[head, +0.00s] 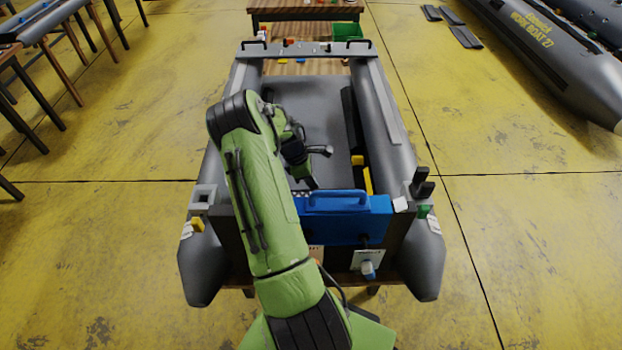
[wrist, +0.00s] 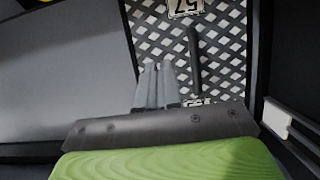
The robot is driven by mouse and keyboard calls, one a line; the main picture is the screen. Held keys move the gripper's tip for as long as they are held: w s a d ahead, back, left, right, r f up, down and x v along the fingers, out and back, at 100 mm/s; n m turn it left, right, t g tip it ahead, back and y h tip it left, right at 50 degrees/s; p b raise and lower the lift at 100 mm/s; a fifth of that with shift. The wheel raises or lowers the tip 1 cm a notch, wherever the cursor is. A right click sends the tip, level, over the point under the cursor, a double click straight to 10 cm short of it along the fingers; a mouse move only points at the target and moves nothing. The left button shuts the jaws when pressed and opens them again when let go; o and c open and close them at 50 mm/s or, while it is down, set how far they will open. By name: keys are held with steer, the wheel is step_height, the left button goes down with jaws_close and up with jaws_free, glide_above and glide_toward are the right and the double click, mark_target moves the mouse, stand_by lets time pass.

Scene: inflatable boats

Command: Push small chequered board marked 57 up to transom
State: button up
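The chequered board (wrist: 225,60) fills the middle of the wrist view, black and white, with an upside-down 57 plate (wrist: 186,7) at the top edge. A dark upright bar (wrist: 193,60) stands in front of its pattern. My gripper (wrist: 157,70) shows two grey fingers close together, seemingly shut and empty, over the board's left part; contact cannot be told. In the head view my gripper (head: 299,160) is low inside the boat, behind the transom (head: 397,228). A sliver of chequered pattern shows there beside my arm; the rest is hidden.
A blue box with a handle (head: 345,218) sits on the transom. Grey boat tubes (head: 385,125) run along both sides. Yellow blocks (head: 367,180) lie by the right tube. A table with a green bin (head: 347,32) stands beyond the bow. The boat's middle floor is clear.

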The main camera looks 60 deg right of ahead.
steer(key=shift+a+f+b, duration=0.1)
steer(key=shift+f+b, duration=3.3)
steer(key=shift+f, duration=1.1)
steer(key=shift+s+a+p, duration=0.2)
steer(key=shift+s+a, duration=0.1)
steer(key=shift+a, duration=0.35)
steer(key=shift+s+a+p, duration=0.15)
steer(key=shift+s+a, duration=0.1)
steer(key=shift+a, duration=0.35)
steer(key=shift+d, duration=0.1)
steer(key=shift+w+d, duration=0.5)
steer(key=shift+d, duration=0.3)
step_height(320, 180, up, 9)
steer(key=p, duration=0.6)
steer(key=shift+d+p, duration=0.15)
steer(key=shift+p, duration=0.15)
